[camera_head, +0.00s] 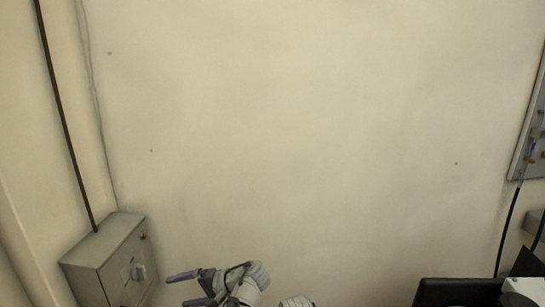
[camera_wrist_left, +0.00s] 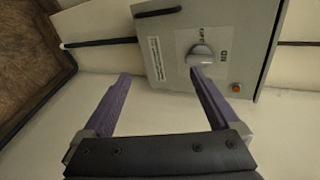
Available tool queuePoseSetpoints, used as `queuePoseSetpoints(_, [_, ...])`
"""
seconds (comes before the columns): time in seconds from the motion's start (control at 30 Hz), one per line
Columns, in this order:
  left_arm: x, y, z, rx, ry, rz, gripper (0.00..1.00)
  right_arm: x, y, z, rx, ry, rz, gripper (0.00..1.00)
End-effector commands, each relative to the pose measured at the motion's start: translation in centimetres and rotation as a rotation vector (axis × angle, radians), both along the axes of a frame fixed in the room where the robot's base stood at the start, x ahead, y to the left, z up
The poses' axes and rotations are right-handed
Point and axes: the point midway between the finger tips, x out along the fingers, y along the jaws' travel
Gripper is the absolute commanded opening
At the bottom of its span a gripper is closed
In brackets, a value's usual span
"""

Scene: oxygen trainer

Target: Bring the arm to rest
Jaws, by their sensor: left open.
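My left gripper (camera_head: 191,289) shows at the bottom of the head view, with purple fingers spread apart and nothing between them. Its arm is white and grey and partly cut off by the lower edge. In the left wrist view the two purple fingers of the gripper (camera_wrist_left: 160,76) point toward a grey box (camera_wrist_left: 240,30) with a round knob (camera_wrist_left: 201,55). The right fingertip overlaps the picture just below the knob; I cannot tell whether they touch. In the head view the box (camera_head: 103,257) is left of the gripper, with a visible gap. My right gripper does not show.
A black cable (camera_head: 62,110) runs down the wall to the box. A small orange button (camera_wrist_left: 236,88) is on the box front. A grey panel (camera_head: 536,135) with cables is at the far right. The pale wall (camera_head: 300,130) between is bare.

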Motion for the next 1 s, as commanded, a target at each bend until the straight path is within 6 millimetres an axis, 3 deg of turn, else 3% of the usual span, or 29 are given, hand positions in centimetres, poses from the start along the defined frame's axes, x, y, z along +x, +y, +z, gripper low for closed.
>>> queuePoseSetpoints(0.03, [-1.4,-1.2,1.9,-0.090,0.019,-0.015,0.95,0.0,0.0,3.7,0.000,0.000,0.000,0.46])
queuePoseSetpoints(0.17, [-4.0,-5.2,1.8,-0.339,0.075,-0.046,0.95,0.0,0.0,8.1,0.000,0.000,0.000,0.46])
queuePoseSetpoints(0.4, [-9.3,-13.6,3.5,-0.752,0.181,-0.087,0.95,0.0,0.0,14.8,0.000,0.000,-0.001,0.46])
queuePoseSetpoints(0.5, [-11.0,-16.3,4.4,-0.871,0.215,-0.097,0.95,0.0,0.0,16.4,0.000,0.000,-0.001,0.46])
queuePoseSetpoints(0.63, [-12.3,-18.6,5.0,-0.969,0.243,-0.103,0.95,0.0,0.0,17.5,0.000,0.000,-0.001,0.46])
queuePoseSetpoints(1.0, [-12.8,-19.5,5.0,-1.009,0.254,-0.106,0.95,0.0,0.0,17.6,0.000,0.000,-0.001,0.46])
